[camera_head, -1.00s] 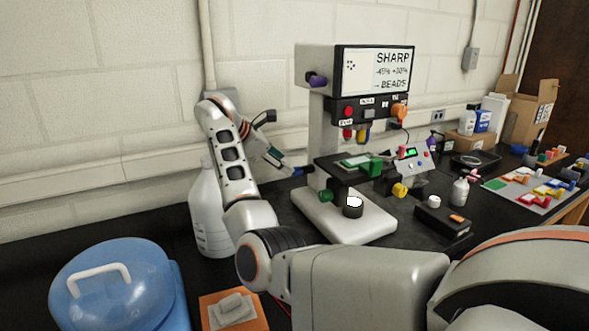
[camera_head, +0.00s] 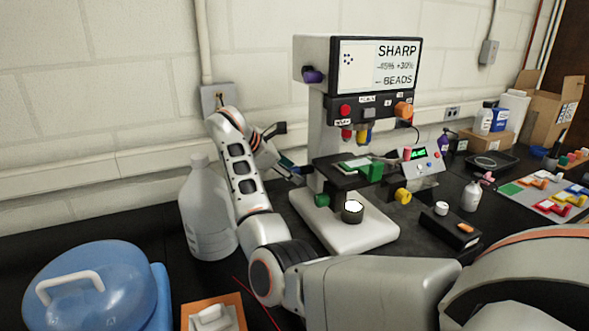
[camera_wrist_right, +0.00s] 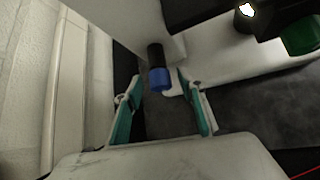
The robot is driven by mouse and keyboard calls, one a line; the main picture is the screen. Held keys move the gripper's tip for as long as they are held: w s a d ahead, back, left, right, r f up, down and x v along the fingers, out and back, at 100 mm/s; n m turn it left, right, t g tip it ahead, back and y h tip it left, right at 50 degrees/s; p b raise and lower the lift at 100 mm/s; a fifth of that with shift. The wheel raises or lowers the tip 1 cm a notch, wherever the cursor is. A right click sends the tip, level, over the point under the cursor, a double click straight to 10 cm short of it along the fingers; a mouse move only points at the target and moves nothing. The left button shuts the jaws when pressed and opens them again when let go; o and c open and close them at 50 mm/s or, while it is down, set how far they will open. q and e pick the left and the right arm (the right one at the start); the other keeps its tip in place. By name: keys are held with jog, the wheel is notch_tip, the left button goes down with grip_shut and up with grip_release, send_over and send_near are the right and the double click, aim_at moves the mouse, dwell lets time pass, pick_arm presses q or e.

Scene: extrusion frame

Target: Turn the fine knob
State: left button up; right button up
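A microscope-like instrument (camera_head: 345,245) with a white base stands on the black bench in the head view. It carries coloured knobs: purple (camera_head: 313,75), orange (camera_head: 404,109), green (camera_head: 322,200) and yellow (camera_head: 403,196). No label marks one as the fine knob. A blue-ended dark knob (camera_wrist_right: 160,79) sticks out of the white body in the right wrist view. My right gripper (camera_wrist_right: 161,97) is open, its teal-padded fingers on either side of the blue end, with gaps visible. In the head view the right gripper (camera_head: 287,164) is partly hidden by its wrist. My left gripper is out of view.
A white jug (camera_head: 205,215) stands left of my right arm, close to it. A blue lidded container (camera_head: 95,290) is at front left. A black box (camera_head: 452,229), a bottle (camera_head: 472,196) and a control box (camera_head: 424,170) stand right of the instrument. The wall is close behind.

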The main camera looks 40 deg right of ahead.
dwell(0.3)
jog(key=c, duration=1.1)
jog(key=shift+f, duration=0.1)
jog(key=shift+s+f+m+t+h, duration=0.15)
jog(key=shift+m+t+h, duration=0.35)
jog(key=shift+t, duration=0.6)
jog(key=shift+s+m+t+h, duration=0.2)
jog(key=shift+m+t+h, duration=0.3)
jog(key=shift+m+t, duration=0.6)
